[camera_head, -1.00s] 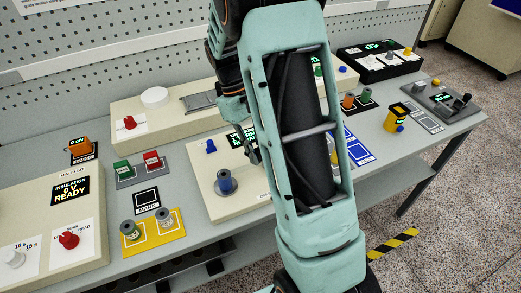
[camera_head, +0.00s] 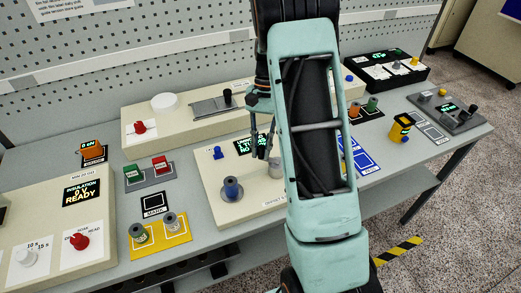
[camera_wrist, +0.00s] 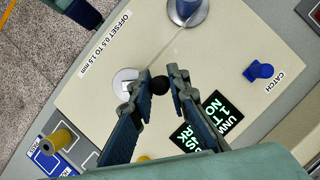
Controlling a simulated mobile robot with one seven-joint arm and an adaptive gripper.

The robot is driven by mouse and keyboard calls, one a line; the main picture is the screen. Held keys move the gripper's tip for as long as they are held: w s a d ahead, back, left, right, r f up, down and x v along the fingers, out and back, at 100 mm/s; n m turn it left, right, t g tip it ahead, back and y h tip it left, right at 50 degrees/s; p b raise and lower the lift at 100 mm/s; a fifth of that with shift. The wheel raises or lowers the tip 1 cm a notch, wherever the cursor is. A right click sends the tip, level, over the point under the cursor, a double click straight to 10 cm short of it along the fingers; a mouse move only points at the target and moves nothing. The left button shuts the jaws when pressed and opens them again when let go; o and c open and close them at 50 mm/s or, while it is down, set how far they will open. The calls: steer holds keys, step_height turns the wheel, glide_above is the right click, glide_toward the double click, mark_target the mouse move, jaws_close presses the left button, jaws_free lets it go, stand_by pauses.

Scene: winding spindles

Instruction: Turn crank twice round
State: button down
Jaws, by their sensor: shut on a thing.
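A cream winding unit (camera_head: 222,208) stands in the middle of the bench. It carries an upright blue spool (camera_head: 231,187), a blue catch knob (camera_head: 218,153) and a short grey cylinder (camera_head: 276,169). In the wrist view a black ball knob (camera_wrist: 158,86), apparently the crank's handle, sits between my fingertips. My gripper (camera_head: 264,150) is shut on it, above the unit. The crank's arm is hidden. A thin pale strand runs from the blue spool (camera_wrist: 186,10) towards a silver disc (camera_wrist: 127,82). The lit display (camera_wrist: 209,122) is only partly readable.
A yellow mat (camera_head: 160,236) with two spools lies to the left, near red and green buttons (camera_head: 146,170). A long cream unit (camera_head: 188,119) stands behind.

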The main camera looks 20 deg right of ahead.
steer(key=shift+w+d+m+t+y, duration=0.2)
steer(key=shift+w+d+m+t, duration=0.1)
steer(key=shift+m, duration=0.5)
steer(key=shift+w+d+m+t+y, duration=0.2)
steer(key=shift+d+m, duration=0.1)
steer(key=shift+m, duration=0.5)
steer(key=c, duration=1.8)
jaws_free()
steer(key=shift+c, duration=0.2)
steer(key=v, duration=1.2)
